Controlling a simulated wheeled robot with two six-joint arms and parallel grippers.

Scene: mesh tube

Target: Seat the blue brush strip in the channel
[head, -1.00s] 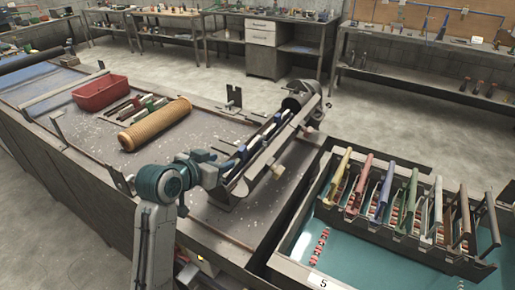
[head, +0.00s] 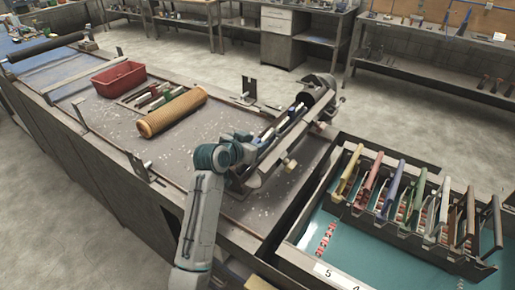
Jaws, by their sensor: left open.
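The channel (head: 278,152) is a long grey trough on the bench, running from near my left arm up to a dark round holder (head: 318,90). A blue and white strip (head: 268,132) shows along it; its near part is hidden by my arm, and I cannot tell how deep it sits. My left gripper (head: 253,146) is open at the near part of the channel, beside the strip; its fingertips are small and partly hidden. Another blue strip-like piece (head: 394,180) stands in the rack at the right. My right gripper is out of view.
An orange mesh tube (head: 172,112) lies on the bench left of the channel, near a red bin (head: 118,77). A rack (head: 408,228) holds several coloured pieces above a teal tray floor (head: 355,268). Upright metal brackets stand along the bench edges.

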